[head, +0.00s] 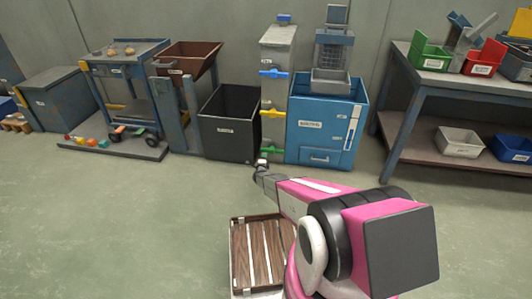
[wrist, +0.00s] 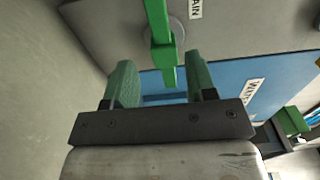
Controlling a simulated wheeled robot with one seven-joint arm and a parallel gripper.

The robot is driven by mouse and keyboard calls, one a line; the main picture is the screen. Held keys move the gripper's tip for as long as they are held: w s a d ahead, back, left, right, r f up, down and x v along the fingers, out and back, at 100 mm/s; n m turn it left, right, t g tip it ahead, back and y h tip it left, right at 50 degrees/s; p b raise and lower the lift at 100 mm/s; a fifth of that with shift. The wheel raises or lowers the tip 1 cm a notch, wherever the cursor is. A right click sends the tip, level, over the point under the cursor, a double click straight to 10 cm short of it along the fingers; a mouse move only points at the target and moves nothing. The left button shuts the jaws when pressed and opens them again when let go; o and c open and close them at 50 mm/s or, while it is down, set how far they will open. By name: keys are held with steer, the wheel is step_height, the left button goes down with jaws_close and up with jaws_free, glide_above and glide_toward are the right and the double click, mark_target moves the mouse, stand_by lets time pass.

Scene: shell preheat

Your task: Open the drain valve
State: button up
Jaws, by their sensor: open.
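The drain valve's green handle (head: 271,150) lies roughly level, low on the front of the grey column. In the wrist view the green handle (wrist: 157,18) runs up the picture from a square hub over a round plate, beside a partly cut label (wrist: 195,9) reading "AIN". My gripper (head: 261,165) is low in front of the column in the head view. In the wrist view my gripper (wrist: 160,66) is open and empty, with one green-padded finger on each side of the handle's near end. I cannot tell whether either finger touches it.
The column (head: 278,50) also carries a yellow handle (head: 273,113) and a blue handle (head: 274,74) higher up. A blue cabinet (head: 312,150) stands close on the right, a black open bin (head: 228,138) on the left. A slatted wooden crate (head: 238,262) lies on the floor. Floor at left is clear.

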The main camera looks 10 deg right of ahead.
mark_target(266, 151)
steer(key=x, duration=0.9)
steer(key=shift+f, duration=0.1)
jaws_close()
